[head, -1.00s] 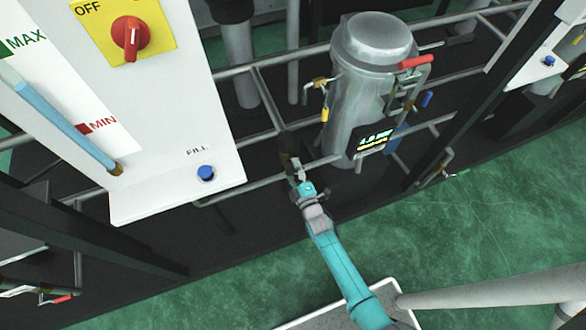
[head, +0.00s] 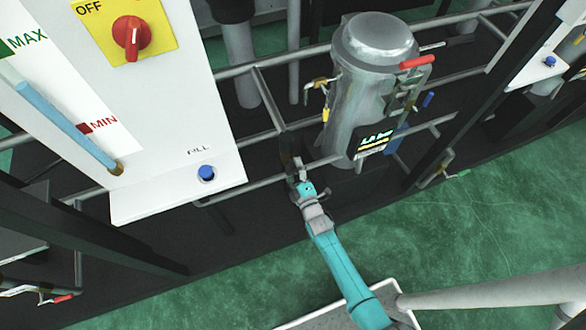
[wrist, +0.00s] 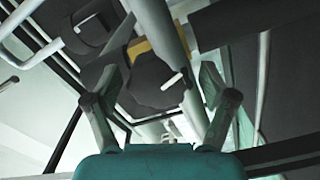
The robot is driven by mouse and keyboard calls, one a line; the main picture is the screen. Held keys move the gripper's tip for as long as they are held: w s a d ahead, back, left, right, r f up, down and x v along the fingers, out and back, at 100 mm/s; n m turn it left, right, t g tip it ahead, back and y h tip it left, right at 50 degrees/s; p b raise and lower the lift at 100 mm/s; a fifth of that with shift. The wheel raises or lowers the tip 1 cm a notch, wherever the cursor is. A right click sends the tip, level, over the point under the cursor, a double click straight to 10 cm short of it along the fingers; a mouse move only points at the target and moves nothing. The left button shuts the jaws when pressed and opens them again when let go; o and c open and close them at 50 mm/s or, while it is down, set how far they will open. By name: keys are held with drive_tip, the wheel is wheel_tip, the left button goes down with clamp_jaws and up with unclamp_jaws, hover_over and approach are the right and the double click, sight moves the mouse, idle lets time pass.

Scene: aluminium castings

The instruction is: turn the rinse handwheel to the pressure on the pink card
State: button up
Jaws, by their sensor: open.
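In the wrist view, a dark lobed knob (wrist: 155,82) with a white mark stands in front of a yellow collar (wrist: 141,48) on a pipe. It looks like the handwheel, but no label shows. My gripper (wrist: 163,100) is open, with one finger on each side of the knob; I cannot tell whether they touch it. In the head view my gripper (head: 298,172) is low by the dark pipework, left of the grey canister, and hides the knob. A dark display (head: 375,142) on the canister shows small green text, too small to read surely. No pink card is visible.
The grey canister (head: 372,85) with a red lever (head: 417,62) stands right of my gripper. A white panel (head: 165,120) with a red switch (head: 133,38) and a blue button (head: 206,173) is at left. Rails surround the gripper. Green floor (head: 470,225) is open in front.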

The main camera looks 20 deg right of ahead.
drive_tip(key=s, duration=1.2)
idle(0.3)
drive_tip(key=s+r+m+g, duration=0.1)
drive_tip(key=s+r+m, duration=0.3)
drive_tip(key=s, duration=0.8)
drive_tip(key=s+r+m+g, duration=0.2)
drive_tip(key=s+r+m, duration=0.7)
drive_tip(key=s+r, duration=1)
wheel_tip(320, 180, up, 4)
drive_tip(key=shift+f+m, duration=0.2)
drive_tip(key=shift+m, duration=0.1)
drive_tip(key=shift+s+d, duration=0.1)
drive_tip(key=shift+d, duration=0.05)
